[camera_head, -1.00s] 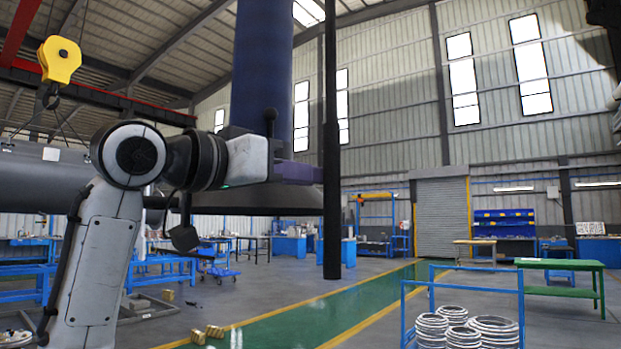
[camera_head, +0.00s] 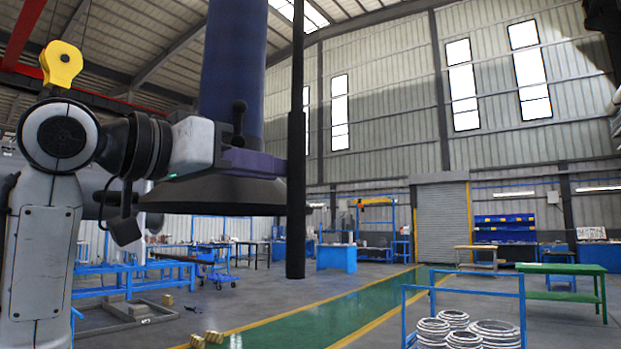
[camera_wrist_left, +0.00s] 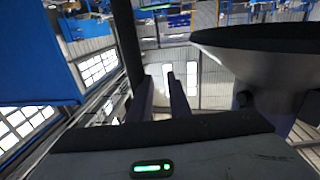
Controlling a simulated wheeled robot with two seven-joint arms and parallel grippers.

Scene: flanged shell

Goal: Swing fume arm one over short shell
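A fume arm hangs in the head view as a thick blue duct (camera_head: 232,70) with a wide dark hood (camera_head: 215,192). A long black vertical pole (camera_head: 296,200) stands beside it. My left gripper (camera_head: 280,166) is in front of the hood, its purple fingers reaching right to the pole. In the left wrist view, the fingers (camera_wrist_left: 162,88) are apart with background showing between them. The pole (camera_wrist_left: 128,40) runs just left of them; contact is unclear. The hood (camera_wrist_left: 255,45) is at right. A large grey shell (camera_head: 98,184) is partly hidden behind my left arm. My right gripper is not identifiable.
A yellow crane hook block (camera_head: 61,64) hangs at upper left. Blue frames (camera_head: 120,280) stand at left. A blue rack with rings (camera_head: 465,290) and a green table (camera_head: 565,270) are at right. The green floor lane (camera_head: 330,310) looks clear.

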